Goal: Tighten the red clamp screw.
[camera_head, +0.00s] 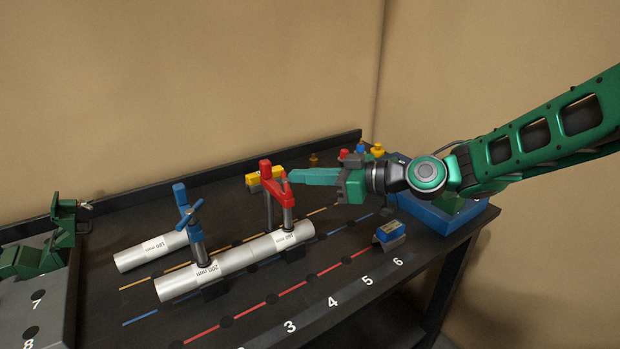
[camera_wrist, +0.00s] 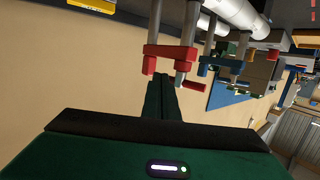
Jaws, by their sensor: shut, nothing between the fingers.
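The red clamp (camera_head: 272,184) stands upright near the right end of the long pipe labelled 200 mm (camera_head: 235,258). Its grey screw (camera_head: 288,215) runs down to the pipe. In the wrist view the red clamp (camera_wrist: 168,50) is just beyond my fingertips, and its screw's red handle (camera_wrist: 195,86) shows to the right of them. My gripper (camera_head: 292,176) is shut and empty, reaching in level from the right at the height of the clamp's top. In the wrist view its fingers (camera_wrist: 164,78) are together. I cannot tell whether they touch the clamp.
A blue clamp (camera_head: 181,197) stands toward the pipe's left end. A shorter pipe labelled 180 mm (camera_head: 145,252) lies behind. A yellow block (camera_head: 262,177) is behind the red clamp. Green fixtures (camera_head: 62,225) stand at far left.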

